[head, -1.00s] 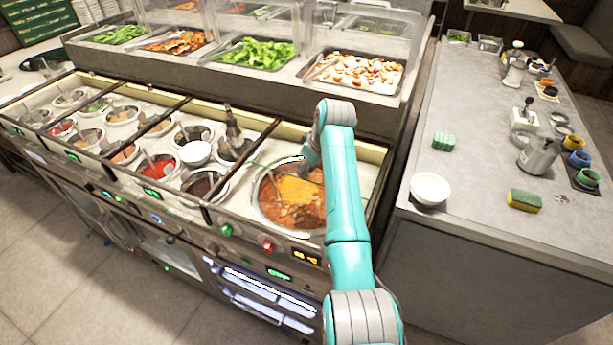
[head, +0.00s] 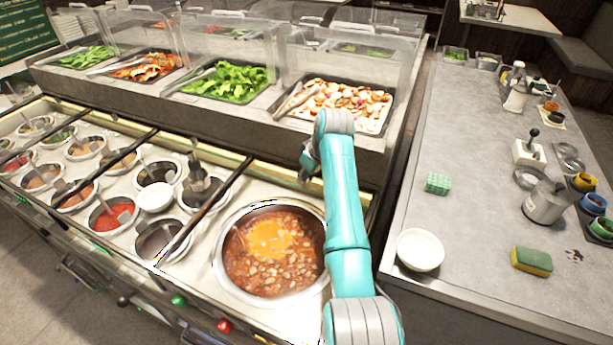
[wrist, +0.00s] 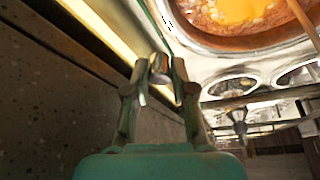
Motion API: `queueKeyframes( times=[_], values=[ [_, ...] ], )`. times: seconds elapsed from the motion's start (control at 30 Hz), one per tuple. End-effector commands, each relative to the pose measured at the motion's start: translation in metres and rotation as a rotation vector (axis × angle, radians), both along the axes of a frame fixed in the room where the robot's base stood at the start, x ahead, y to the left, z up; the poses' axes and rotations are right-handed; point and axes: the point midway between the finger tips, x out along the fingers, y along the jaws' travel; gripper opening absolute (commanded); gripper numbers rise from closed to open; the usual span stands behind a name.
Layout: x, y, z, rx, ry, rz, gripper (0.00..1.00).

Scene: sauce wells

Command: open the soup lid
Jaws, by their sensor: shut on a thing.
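The soup pot (head: 222,270) is a round metal well in the counter, full of red-brown soup with an orange patch. In the head view its mouth shows uncovered. My gripper (head: 307,168) is beyond the pot's back right rim, partly hidden by my arm. In the wrist view my gripper (wrist: 160,78) is shut on a small shiny metal knob, the soup lid's handle (wrist: 158,66). A thin greenish edge, seemingly the clear soup lid (wrist: 152,18), runs up from the knob beside the pot rim. Most of the lid cannot be made out.
Small sauce wells with ladles (head: 110,215) lie left of the pot. Salad trays under clear guards (head: 335,60) stand behind. On the right counter are a white bowl (head: 420,250), a sponge (head: 532,261) and a green block (head: 437,183).

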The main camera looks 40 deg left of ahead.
Motion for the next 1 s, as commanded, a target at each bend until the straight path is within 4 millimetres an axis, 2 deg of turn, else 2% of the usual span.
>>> queueKeyframes(
  times=[0.27, 0.3, 0.37, 0.4, 0.77, 0.87, 1.0],
  values=[
    [0.000, -0.001, -0.001, -0.002, 0.001, -0.001, 0.00],
    [0.000, -0.001, -0.001, -0.002, 0.001, -0.001, 0.32],
    [0.000, -0.001, -0.001, -0.002, 0.001, -0.001, 0.47],
    [0.000, -0.001, -0.001, -0.002, 0.001, -0.001, 0.50],
    [0.000, -0.002, 0.004, 0.000, -0.001, 0.000, 0.50],
    [0.000, -0.005, 0.014, 0.001, -0.001, 0.000, 0.50],
    [-0.001, -0.015, 0.037, 0.002, -0.002, -0.002, 0.50]
  ],
)
